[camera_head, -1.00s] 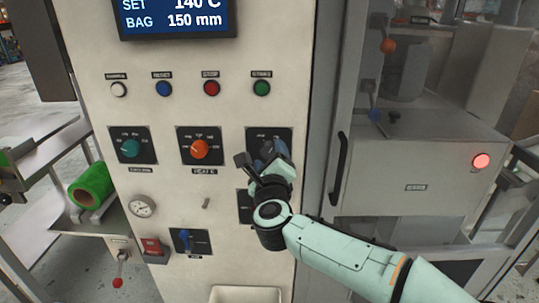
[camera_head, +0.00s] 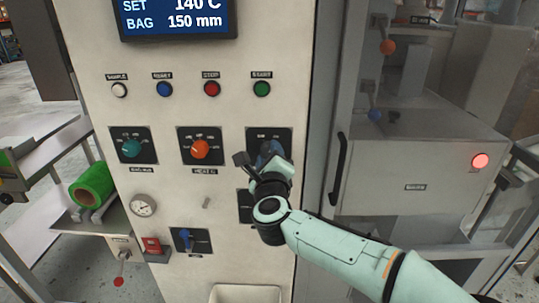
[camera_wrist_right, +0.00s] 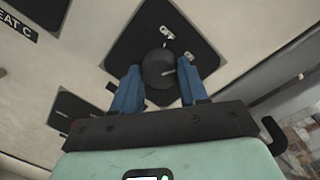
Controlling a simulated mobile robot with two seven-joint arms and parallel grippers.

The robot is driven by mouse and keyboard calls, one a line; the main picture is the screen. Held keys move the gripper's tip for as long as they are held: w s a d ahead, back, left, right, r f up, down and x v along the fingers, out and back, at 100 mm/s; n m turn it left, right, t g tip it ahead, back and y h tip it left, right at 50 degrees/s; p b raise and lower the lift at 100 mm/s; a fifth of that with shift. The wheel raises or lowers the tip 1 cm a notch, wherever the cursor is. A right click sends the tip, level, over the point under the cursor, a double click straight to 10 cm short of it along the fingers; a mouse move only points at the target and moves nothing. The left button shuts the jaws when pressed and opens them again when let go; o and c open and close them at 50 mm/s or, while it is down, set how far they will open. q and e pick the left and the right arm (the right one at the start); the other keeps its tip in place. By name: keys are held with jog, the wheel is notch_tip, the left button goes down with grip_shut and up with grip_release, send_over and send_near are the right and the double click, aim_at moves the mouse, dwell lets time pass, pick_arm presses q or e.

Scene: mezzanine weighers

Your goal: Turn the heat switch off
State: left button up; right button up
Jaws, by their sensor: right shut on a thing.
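A black round knob (camera_wrist_right: 159,68) with a light pointer line sits on a dark diamond-looking plate in the right wrist view. A mark that reads like OFF stands just above it. My right gripper (camera_wrist_right: 161,88) has its blue fingers on either side of this knob and is shut on it. In the head view my right gripper (camera_head: 270,152) covers this knob at the dark plate (camera_head: 284,133), right of the orange dial. The orange dial (camera_head: 200,149) has a label that reads HEAT C. The plate's own name label is hidden. My left gripper is not in view.
A cabinet door with a black handle (camera_head: 338,168) stands close on the right.

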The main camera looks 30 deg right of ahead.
jog(key=n+p, duration=0.4)
jog(key=shift+r+n, duration=0.2)
jog(key=shift+n, duration=0.2)
jog(key=n+p, duration=0.3)
jog(key=shift+g, duration=0.3)
pick_arm(q)
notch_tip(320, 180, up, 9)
jog(key=p, duration=0.2)
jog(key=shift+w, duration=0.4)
pick_arm(e)
jog(key=shift+f+n, duration=0.1)
jog(key=shift+n, duration=1.5)
jog(key=o, duration=1)
jog(key=shift+o, duration=0.2)
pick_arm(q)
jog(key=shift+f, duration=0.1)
pick_arm(e)
jog(key=shift+s+a, duration=0.1)
